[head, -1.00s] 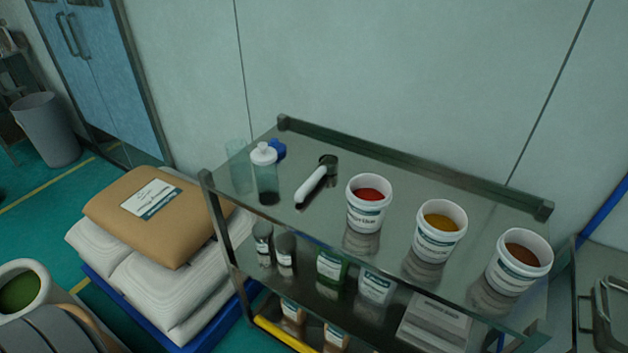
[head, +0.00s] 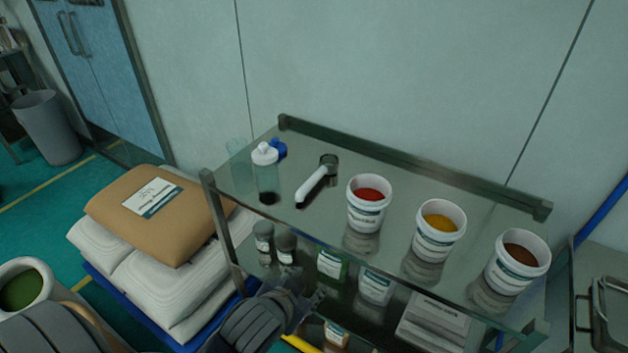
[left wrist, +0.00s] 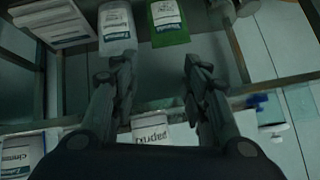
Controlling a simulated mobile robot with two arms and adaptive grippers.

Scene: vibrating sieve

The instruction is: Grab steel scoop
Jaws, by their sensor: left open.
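The steel scoop (head: 314,184) lies on the top shelf of the metal rack (head: 410,172), with its pale handle toward the front left and its dark round bowl at the back. My left gripper (head: 316,298) is in front of the rack, lower than the top shelf and well short of the scoop. In the left wrist view the two fingers of my left gripper (left wrist: 158,75) stand apart with nothing between them. The scoop cannot be made out in the left wrist view. My right gripper is out of view.
A white-capped bottle (head: 266,175) stands left of the scoop. A tub of red powder (head: 367,215) is close on its right, with yellow (head: 437,245) and brown (head: 512,278) tubs farther right. Jars and packets fill the lower shelf. Stacked sacks (head: 190,285) lie left of the rack.

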